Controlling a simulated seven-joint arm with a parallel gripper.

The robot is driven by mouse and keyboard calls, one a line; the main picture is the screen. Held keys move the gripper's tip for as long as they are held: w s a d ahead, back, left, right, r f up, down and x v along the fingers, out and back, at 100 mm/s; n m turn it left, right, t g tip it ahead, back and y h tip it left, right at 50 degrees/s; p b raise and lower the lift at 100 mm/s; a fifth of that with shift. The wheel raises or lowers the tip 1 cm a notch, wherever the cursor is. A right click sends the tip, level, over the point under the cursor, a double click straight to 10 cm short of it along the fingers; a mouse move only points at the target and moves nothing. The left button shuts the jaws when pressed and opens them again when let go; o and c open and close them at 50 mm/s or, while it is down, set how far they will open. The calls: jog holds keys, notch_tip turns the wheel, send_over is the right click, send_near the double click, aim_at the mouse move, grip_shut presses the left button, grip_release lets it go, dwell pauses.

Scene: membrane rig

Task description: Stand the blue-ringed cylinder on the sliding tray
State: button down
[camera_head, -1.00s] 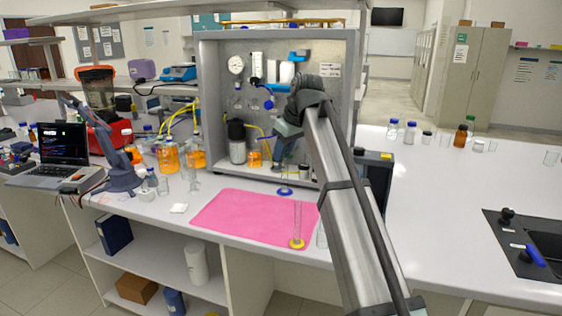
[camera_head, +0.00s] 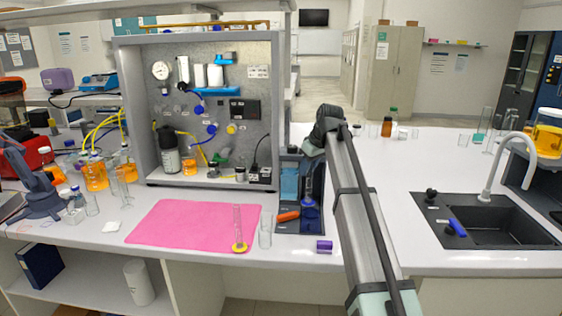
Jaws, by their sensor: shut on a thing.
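My gripper (camera_head: 309,168) is small and partly hidden by my arm, pointing down in front of a dark upright unit. It is shut on the blue-ringed cylinder (camera_head: 310,203), which hangs upright below it with its blue ring at the bottom. The cylinder's clear body is hard to make out against the dark unit (camera_head: 289,180). That unit has a low dark base (camera_head: 302,226) with an orange part (camera_head: 287,216) at its front left. I cannot tell for sure which part is the sliding tray, or whether the cylinder touches it.
A yellow-ringed cylinder (camera_head: 239,246) stands at the pink mat's (camera_head: 180,222) right edge, with a clear glass vessel (camera_head: 265,235) beside it. A purple block (camera_head: 324,246) lies near the bench's front edge. The grey-framed panel rig (camera_head: 128,105) stands behind. A sink (camera_head: 500,222) is at right.

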jog(key=w+d+f, duration=0.1)
jog(key=w+f, duration=0.2)
jog(key=f, duration=0.2)
jog(key=shift+w+d, duration=0.15)
jog(key=shift+w, duration=0.15)
dwell(0.4)
jog(key=shift+f, duration=1)
dwell(2.6)
dwell(0.4)
jog(key=c, duration=0.7)
grip_release()
jog(key=shift+r, duration=0.1)
jog(key=shift+r, duration=2.95)
jog(key=shift+d, duration=0.1)
